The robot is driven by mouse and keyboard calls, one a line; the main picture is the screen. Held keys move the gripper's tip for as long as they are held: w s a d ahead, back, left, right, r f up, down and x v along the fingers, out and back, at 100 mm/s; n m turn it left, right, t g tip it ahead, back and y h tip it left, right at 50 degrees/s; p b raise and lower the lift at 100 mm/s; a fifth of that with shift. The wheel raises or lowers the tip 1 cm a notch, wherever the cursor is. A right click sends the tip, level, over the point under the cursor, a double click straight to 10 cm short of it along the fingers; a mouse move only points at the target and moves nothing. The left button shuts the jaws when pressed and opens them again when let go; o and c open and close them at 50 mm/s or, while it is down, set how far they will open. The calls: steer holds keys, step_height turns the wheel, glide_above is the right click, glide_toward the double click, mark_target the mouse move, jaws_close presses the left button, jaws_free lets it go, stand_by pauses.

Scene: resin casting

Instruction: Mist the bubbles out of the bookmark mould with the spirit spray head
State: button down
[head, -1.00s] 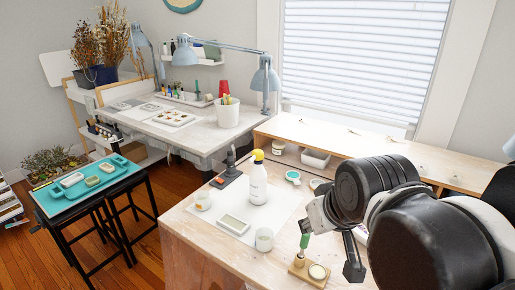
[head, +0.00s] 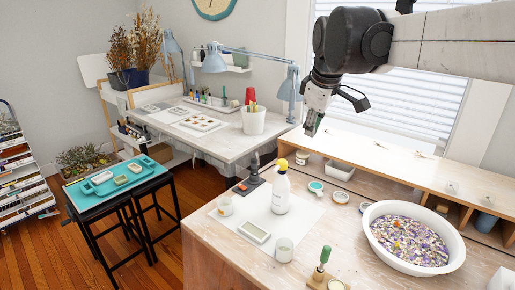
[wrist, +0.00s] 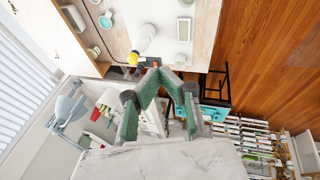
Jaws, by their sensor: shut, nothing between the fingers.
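The spirit spray bottle (head: 281,196), white with a yellow head (head: 282,170), stands upright on a white mat on the wooden bench. It also shows in the wrist view (wrist: 145,38). A pale rectangular mould (head: 254,232) with a greenish inside lies flat on the mat, left of and nearer than the bottle. It shows in the wrist view too (wrist: 184,30). Bubbles are too small to see. My gripper (head: 311,131) is raised above the back of the bench, apart from the bottle. In the wrist view its fingertips (wrist: 157,69) meet, with nothing held.
Cups (head: 284,249) stand near the mould. A green-handled tool (head: 322,261) stands upright at the bench front. A dark stand (head: 254,178) is behind the bottle. A large bowl of petals (head: 416,238) fills the right. A teal tray (head: 95,191) with moulds sits on the stools.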

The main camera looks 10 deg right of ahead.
steer(key=w+r+n+g, duration=0.15)
steer(key=w+n, duration=0.25)
steer(key=w, duration=0.6)
steer(key=n+g+p, duration=0.3)
steer(key=n+p, duration=0.1)
steer(key=n, duration=0.9)
glide_above(282, 161)
step_height(282, 161, down, 14)
steer(key=r, duration=0.1)
steer(key=shift+w+d+f, duration=0.1)
steer(key=shift+w+f, duration=0.05)
steer(key=shift+f, duration=0.1)
step_height(282, 161, down, 14)
steer(key=shift+r, duration=0.1)
